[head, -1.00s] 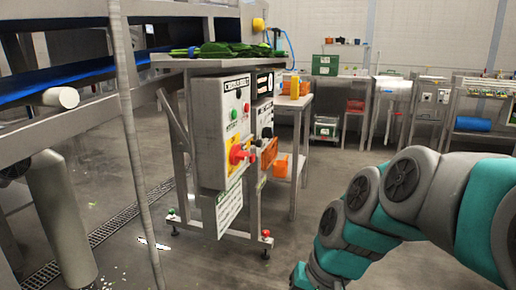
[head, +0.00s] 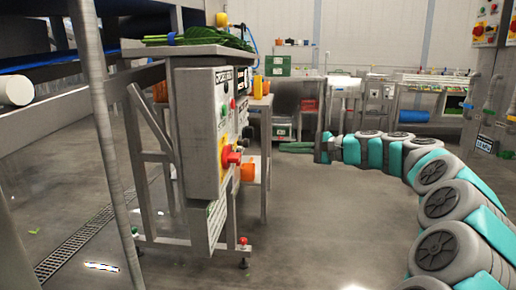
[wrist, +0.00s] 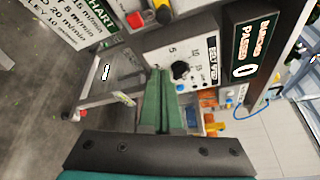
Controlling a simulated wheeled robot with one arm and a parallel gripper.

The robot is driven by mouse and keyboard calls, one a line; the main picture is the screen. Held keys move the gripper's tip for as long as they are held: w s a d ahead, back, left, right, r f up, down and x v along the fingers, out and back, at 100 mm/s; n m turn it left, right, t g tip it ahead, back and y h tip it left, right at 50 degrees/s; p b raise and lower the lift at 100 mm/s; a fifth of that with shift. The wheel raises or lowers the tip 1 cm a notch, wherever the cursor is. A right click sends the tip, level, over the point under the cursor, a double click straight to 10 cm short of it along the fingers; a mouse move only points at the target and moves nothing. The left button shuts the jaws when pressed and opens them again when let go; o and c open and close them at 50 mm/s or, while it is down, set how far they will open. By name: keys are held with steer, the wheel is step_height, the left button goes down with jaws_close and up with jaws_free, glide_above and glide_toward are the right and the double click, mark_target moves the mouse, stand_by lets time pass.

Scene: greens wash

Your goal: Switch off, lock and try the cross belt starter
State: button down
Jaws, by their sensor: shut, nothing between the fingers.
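A grey control box (head: 203,130) stands on a steel frame under a table in the head view. Its front carries a red rotary handle on a yellow plate (head: 230,157) and a green button (head: 223,113) above. Its label is too small to read, so I cannot tell whether it is the cross belt starter. No lock is discernible. My gripper (head: 283,147) is to the right of the box, apart from it, with green fingers shut and empty. In the wrist view the fingertips (wrist: 158,75) point toward a panel with a black speed knob (wrist: 180,70).
More boxes with red and yellow switches (head: 479,29) hang at the upper right. Leafy greens (head: 205,39) lie on the table above the control box. A bundle counter (wrist: 250,45) shows 0 in the wrist view. The middle floor is open; a drain grate (head: 75,245) runs at left.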

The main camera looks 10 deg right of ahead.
steer(key=w+a, duration=0.3)
steer(key=a, duration=0.5)
steer(key=shift+a+r+b, duration=0.15)
steer(key=shift+a+b, duration=0.2)
steer(key=shift+a, duration=0.05)
steer(key=shift+s, duration=0.15)
steer(key=shift+s+a, duration=0.2)
steer(key=shift+s, duration=0.45)
steer(key=shift+s+a, duration=0.25)
steer(key=shift+s, duration=0.4)
steer(key=shift+s+a, duration=0.2)
steer(key=shift+s, duration=0.45)
